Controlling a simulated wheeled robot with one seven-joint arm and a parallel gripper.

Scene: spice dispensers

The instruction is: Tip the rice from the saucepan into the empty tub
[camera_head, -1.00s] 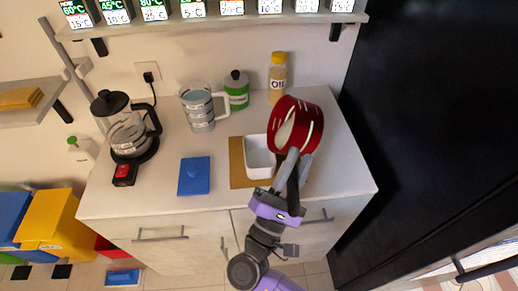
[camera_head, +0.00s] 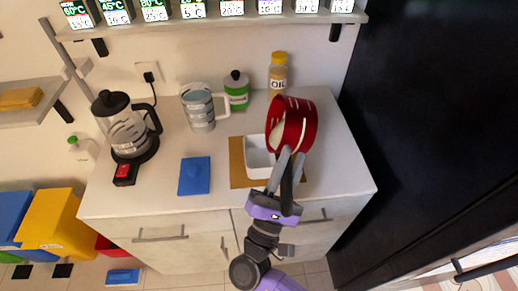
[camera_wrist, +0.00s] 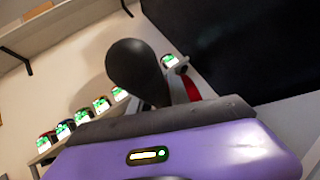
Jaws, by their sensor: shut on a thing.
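The red saucepan (camera_head: 299,125) is tilted steeply to the left in the head view, its mouth facing the tub and pale rice (camera_head: 279,130) showing inside. My gripper (camera_head: 284,182) is shut on its dark handle, which also shows large in the wrist view (camera_wrist: 138,72). The white tub (camera_head: 257,160) stands on a brown board below and to the left of the saucepan's mouth. The saucepan and gripper hide the tub's right side. I cannot tell whether any rice is in the tub.
A blue lid (camera_head: 194,176) lies left of the brown board (camera_head: 237,172). A kettle (camera_head: 126,130), a glass jug (camera_head: 199,107), a green canister (camera_head: 236,92) and an oil bottle (camera_head: 278,75) stand along the counter. A dark tall panel (camera_head: 430,120) rises at the right.

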